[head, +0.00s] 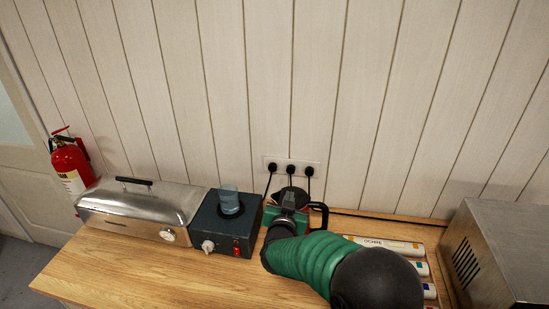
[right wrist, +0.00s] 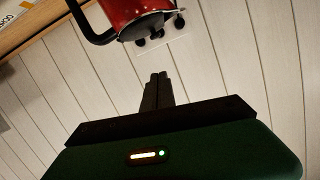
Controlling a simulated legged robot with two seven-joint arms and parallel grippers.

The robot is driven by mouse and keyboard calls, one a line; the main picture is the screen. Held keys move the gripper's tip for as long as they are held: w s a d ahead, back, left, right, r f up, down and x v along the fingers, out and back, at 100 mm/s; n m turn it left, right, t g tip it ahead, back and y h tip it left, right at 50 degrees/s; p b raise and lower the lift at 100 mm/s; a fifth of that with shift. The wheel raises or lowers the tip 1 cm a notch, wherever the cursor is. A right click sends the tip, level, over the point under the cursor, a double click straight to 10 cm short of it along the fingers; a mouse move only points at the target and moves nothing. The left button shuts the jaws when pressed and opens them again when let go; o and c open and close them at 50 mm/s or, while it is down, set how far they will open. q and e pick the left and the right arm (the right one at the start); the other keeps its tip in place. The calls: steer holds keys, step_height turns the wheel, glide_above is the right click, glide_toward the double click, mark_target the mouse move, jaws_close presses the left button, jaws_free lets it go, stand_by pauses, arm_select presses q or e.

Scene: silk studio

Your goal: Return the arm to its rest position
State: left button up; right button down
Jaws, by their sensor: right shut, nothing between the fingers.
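My right arm (head: 310,258), green and black, reaches over the wooden table from the lower right in the head view. Its gripper (right wrist: 158,78) shows in the right wrist view with its two dark fingers shut together and nothing between them. A red jug-like vessel (right wrist: 133,14) with a black handle appears beyond the fingertips there, apart from them in the picture. In the head view its black handle (head: 323,213) shows just right of my gripper, and my arm hides much of the rest. My left gripper is in neither view.
The table (head: 140,271) is bare at front left. A steel lidded box (head: 135,208) and a dark heater unit (head: 212,238) with a glass beaker (head: 230,199) stand left of my arm. Labelled tubes (head: 400,246) and a metal cabinet (head: 500,245) are right. A socket strip (head: 291,167) is behind.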

steer(key=s+d+f+n+g+y+b, duration=0.1)
steer(key=s+d+f+g, duration=0.2)
steer(key=s+f, duration=0.3)
steer(key=s+d+f+n+g+y+b, duration=0.1)
steer(key=s+f+g, duration=0.4)
steer(key=s, duration=1.1)
steer(key=s+d+f+n+g+y+b, duration=0.1)
steer(key=s+d+f+n+g+b, duration=0.1)
steer(key=s+f, duration=0.5)
steer(key=s+d+g+b, duration=0.1)
steer(key=s+d+g, duration=0.1)
steer(key=s+d, duration=0.1)
steer(key=shift+s+d+n+y, duration=0.2)
steer(key=shift+s+n+y, duration=0.2)
steer(key=shift+s, duration=0.45)
steer(key=shift+a, duration=0.1)
steer(key=shift+s+a, duration=0.1)
steer(key=shift+a, duration=0.15)
steer(key=shift+d, duration=0.25)
